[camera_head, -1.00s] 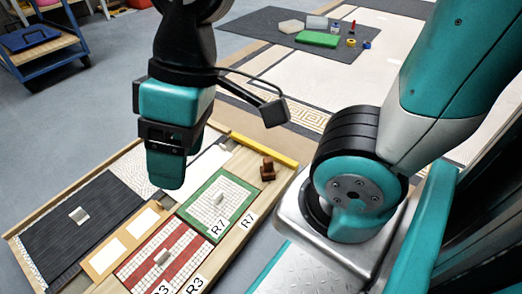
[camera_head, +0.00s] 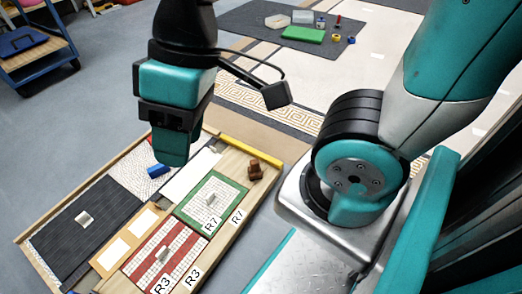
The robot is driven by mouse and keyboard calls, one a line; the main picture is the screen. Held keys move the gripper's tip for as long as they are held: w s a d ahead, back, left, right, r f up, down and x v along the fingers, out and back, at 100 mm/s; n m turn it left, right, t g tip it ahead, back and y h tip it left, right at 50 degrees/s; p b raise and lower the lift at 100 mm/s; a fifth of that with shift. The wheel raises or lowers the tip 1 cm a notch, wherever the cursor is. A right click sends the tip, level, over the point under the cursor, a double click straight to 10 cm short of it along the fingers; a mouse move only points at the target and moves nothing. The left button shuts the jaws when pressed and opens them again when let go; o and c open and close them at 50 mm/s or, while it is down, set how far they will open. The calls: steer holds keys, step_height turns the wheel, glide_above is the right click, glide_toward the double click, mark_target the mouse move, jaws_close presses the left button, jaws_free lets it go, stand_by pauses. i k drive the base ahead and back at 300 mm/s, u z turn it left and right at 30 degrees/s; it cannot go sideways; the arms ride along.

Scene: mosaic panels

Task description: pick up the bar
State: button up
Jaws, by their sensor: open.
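A long yellow bar (camera_head: 252,152) lies along the far right edge of the wooden tray. I cannot tell which of these the task calls the bar. My gripper (camera_head: 172,160) points down over the far part of the tray, to the left of the yellow bar and apart from it. It is open and nothing shows in it. Its fingers are seen side-on and hide part of the tray.
A blue block (camera_head: 158,170) lies beside my gripper's tip in the picture. A brown stamp-like piece (camera_head: 255,169) stands near the yellow bar. A dark mat (camera_head: 262,22) with a green box and small items lies on the floor behind. A blue cart (camera_head: 38,45) stands at the far left.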

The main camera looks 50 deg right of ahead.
mark_target(260, 156)
steer(key=z, duration=0.5)
steer(key=k, duration=1.2)
steer(key=z, duration=1.2)
steer(key=i, duration=1.4)
steer(key=u, duration=0.7)
steer(key=i, duration=0.8)
steer(key=u, duration=0.85)
